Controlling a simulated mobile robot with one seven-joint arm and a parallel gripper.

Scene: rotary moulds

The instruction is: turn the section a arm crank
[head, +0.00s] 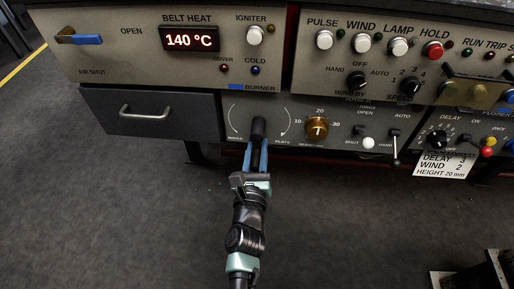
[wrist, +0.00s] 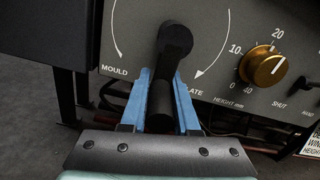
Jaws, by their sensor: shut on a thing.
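The black arm crank (head: 258,128) is on the grey lower panel, inside curved arrows marked with MOULD at left and PLATE at right. In the wrist view its round hub (wrist: 175,40) is at the top and its handle (wrist: 160,100) points down toward me. My gripper (head: 255,155) comes from below, and its blue fingers are shut on the crank handle. In the wrist view my gripper (wrist: 161,105) has one finger on each side of the handle. The fingers hide part of the handle and the panel lettering.
A brass height knob (head: 316,128) is right of the crank. A drawer with a metal handle (head: 144,112) is at left. Levers, a delay dial (head: 437,138) and a white label (head: 444,164) are further right. The floor below is mostly clear.

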